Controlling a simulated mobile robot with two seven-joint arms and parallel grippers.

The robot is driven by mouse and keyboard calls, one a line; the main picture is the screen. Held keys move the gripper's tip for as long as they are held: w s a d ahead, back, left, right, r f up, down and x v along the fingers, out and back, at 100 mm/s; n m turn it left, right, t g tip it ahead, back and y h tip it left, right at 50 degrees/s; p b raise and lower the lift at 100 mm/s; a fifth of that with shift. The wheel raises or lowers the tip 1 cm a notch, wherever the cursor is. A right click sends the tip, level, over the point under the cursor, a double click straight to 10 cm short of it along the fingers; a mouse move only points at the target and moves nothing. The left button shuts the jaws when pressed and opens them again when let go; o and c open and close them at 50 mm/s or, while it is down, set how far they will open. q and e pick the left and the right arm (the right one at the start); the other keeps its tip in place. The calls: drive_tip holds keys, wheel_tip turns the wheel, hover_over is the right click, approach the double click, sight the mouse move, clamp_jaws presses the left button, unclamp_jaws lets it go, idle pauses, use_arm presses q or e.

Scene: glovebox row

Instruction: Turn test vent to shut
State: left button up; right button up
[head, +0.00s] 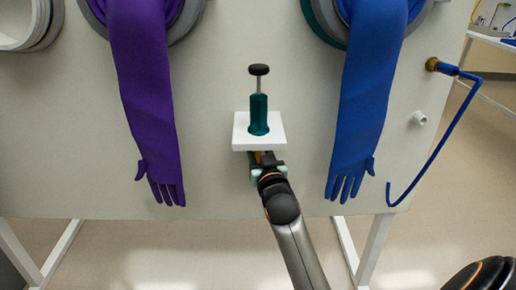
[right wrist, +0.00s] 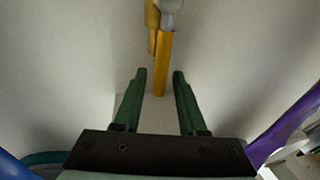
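A yellow lever, which I take to be the test vent's handle, shows in the right wrist view (right wrist: 163,62) with a pale grey rounded part (right wrist: 170,6) at its upper end. In the head view only a bit of yellow (head: 258,157) shows below the white block (head: 242,143). My right gripper (head: 263,160) is just under that block; in the right wrist view its green fingers (right wrist: 159,74) are open. The lever's lower end appears between the fingertips, with a gap on each side; its depth is unclear. My left gripper is not in view.
A green cylinder (head: 258,114) with a black knob stands on the block. A purple glove (head: 147,90) hangs left and a blue glove (head: 366,95) right. A blue hose (head: 443,137) and a white stub (head: 419,118) are farther right on the pale panel.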

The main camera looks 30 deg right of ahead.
clamp_jaws()
idle(1.2)
